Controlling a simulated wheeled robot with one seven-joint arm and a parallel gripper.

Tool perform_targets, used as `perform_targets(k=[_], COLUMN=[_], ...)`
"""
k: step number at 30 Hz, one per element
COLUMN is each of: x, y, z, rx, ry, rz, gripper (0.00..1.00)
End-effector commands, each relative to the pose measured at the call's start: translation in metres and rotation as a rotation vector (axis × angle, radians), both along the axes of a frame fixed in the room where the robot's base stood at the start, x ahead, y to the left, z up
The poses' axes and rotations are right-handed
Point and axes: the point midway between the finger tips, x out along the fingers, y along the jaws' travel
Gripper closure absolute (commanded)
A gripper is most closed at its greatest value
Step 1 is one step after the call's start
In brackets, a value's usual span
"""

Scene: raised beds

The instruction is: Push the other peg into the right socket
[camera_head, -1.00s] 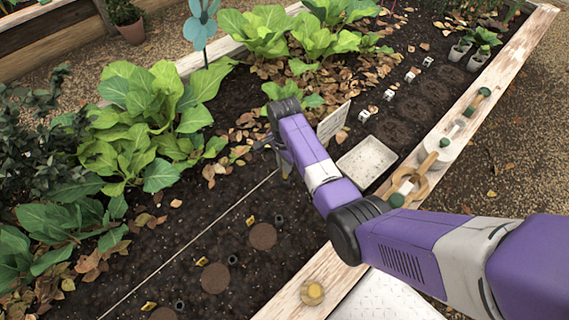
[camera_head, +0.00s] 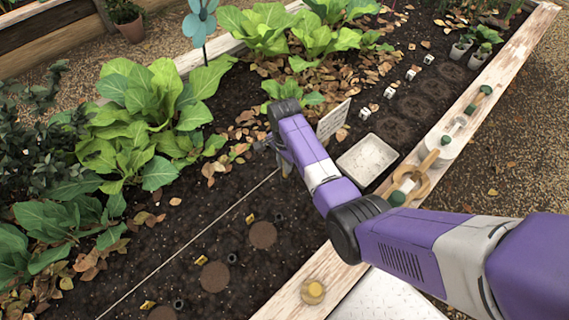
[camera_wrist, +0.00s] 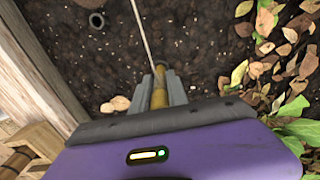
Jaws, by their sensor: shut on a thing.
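My gripper (camera_wrist: 161,88) is shut on a brown-yellow peg (camera_wrist: 160,78), which shows between the two grey fingers in the wrist view. A pale string (camera_wrist: 142,28) runs from the peg toward the top of that view, over dark soil. In the head view the string (camera_head: 190,238) stretches from the lower left to below my gripper (camera_head: 284,172), whose fingers are mostly hidden by my arm.
Dark rings, one of them a small ring (camera_head: 280,217), and brown discs (camera_head: 262,235) lie along the bed. A white tray (camera_head: 366,160) and a sign (camera_head: 333,121) stand right of my gripper. Leafy plants (camera_head: 150,115) fill the left. A wooden edge (camera_head: 290,306) borders the bed.

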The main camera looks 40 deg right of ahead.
Motion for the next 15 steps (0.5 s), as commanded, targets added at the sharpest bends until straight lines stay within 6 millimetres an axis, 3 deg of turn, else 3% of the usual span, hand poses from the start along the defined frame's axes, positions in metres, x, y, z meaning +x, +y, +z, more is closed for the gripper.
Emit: perform_targets(k=[15], x=[0.0002], y=[0.0000], z=[-0.0099], rx=[0.000], ry=[0.000], rz=[0.000], gripper=[1.00])
